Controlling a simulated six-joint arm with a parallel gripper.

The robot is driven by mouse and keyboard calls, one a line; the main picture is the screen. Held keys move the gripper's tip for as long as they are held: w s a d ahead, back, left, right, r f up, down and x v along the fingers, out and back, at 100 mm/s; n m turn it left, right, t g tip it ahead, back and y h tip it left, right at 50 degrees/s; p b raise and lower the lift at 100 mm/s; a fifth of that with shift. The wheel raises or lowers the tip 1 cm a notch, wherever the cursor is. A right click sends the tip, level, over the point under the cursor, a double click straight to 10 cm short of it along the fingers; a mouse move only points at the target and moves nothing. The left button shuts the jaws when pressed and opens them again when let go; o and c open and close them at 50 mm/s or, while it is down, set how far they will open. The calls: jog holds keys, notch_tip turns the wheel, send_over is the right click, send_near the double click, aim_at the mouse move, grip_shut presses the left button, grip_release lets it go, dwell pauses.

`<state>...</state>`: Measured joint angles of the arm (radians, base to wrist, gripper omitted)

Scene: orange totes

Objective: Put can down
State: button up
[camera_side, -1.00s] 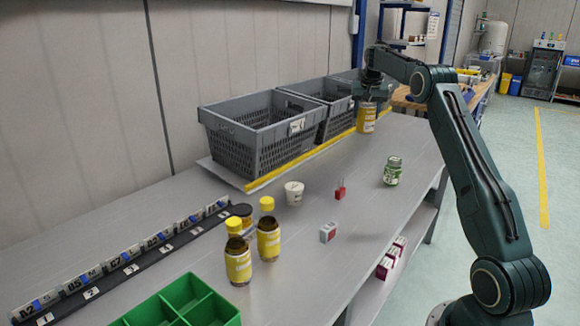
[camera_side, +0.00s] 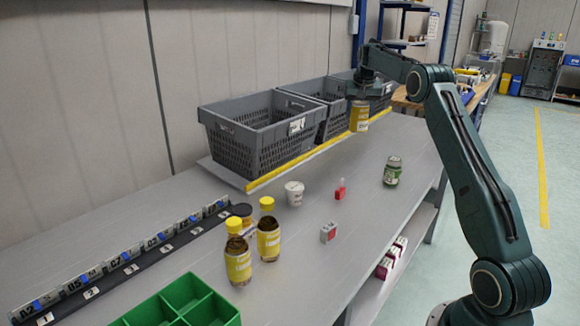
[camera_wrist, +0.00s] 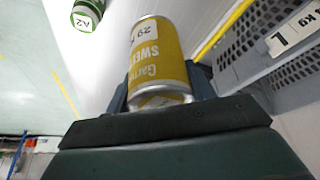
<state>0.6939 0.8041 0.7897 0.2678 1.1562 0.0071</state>
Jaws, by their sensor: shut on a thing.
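A yellow can (camera_side: 359,117) with a white label hangs below my gripper (camera_side: 362,98) near the far end of the bench, by the grey crates. It looks a little above the bench top, close to the yellow edge strip. In the wrist view the can (camera_wrist: 157,60) sits between the dark fingers of my gripper (camera_wrist: 160,88), which are shut on it. The white label on it reads "29", and part of the printing is visible. The can's far end in the wrist view points away from the gripper.
Grey crates (camera_side: 262,158) stand along the wall behind a yellow strip (camera_side: 318,150). A white cup (camera_side: 294,193), a red item (camera_side: 340,190) and brown bottles (camera_side: 238,262) stand nearer.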

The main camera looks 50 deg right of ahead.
jog(key=w+a+n+t+y, duration=0.15)
jog(key=w+a+n, duration=0.45)
jog(key=a, duration=0.9)
jog(key=w+a+n+t+y, duration=0.15)
jog(key=w+a+n, duration=0.25)
jog(key=w+a, duration=0.75)
jog(key=s+a+n+g+y, duration=0.1)
jog(key=s+a+n, duration=0.15)
jog(key=a, duration=0.95)
jog(key=s+a+n+y, duration=0.2)
jog(key=a+n, duration=0.2)
jog(key=a, duration=0.7)
jog(key=s+a+n+g+y, duration=0.1)
jog(key=s+a+n, duration=0.25)
jog(key=a, duration=0.85)
notch_tip(320, 180, down, 15)
jog(key=shift+w+d+f, duration=0.15)
jog(key=shift+w+f, duration=0.05)
jog(key=shift+w, duration=0.25)
jog(key=shift+f, duration=2.15)
jog(key=shift+f, duration=0.15)
